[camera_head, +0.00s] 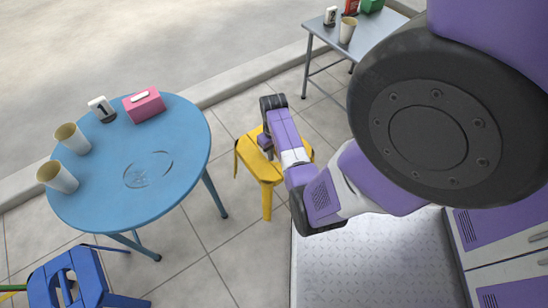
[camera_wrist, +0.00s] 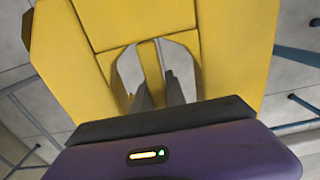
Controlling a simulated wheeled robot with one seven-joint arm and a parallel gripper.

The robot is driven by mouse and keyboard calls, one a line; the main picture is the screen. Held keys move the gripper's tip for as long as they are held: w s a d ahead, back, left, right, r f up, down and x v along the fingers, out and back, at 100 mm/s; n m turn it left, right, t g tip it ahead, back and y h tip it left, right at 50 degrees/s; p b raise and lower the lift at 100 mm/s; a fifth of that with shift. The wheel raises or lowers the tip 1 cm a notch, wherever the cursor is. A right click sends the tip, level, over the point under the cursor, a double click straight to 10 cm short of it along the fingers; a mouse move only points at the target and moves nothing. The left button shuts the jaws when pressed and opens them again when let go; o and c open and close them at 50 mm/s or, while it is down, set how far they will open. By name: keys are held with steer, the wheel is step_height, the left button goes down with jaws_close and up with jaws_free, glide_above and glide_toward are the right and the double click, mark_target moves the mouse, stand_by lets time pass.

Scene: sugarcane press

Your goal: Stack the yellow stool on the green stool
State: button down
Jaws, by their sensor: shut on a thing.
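The yellow stool (camera_head: 268,171) is upright at the centre of the head view, between the blue table and my base. My gripper (camera_head: 265,142) is over its seat, with my forearm covering part of it. In the wrist view the yellow seat (camera_wrist: 225,45) fills most of the picture. My gripper's dark fingers (camera_wrist: 160,95) reach into the seat's two slots and are shut on the bar between them. I cannot tell whether the stool's feet touch the floor. No whole green stool shows; only thin green and yellow slivers appear at the lower left edge of the head view.
A round blue table (camera_head: 110,205) holds two cups, a pink tissue box (camera_head: 144,105) and a number stand. A blue stool (camera_head: 78,280) is at the lower left. A grey metal table (camera_head: 330,35) stands at the top.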

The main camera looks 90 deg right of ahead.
step_height(320, 180, up, 12)
steer(key=p, duration=0.4)
step_height(320, 180, up, 15)
steer(key=p, duration=1.7)
steer(key=shift+p, duration=0.4)
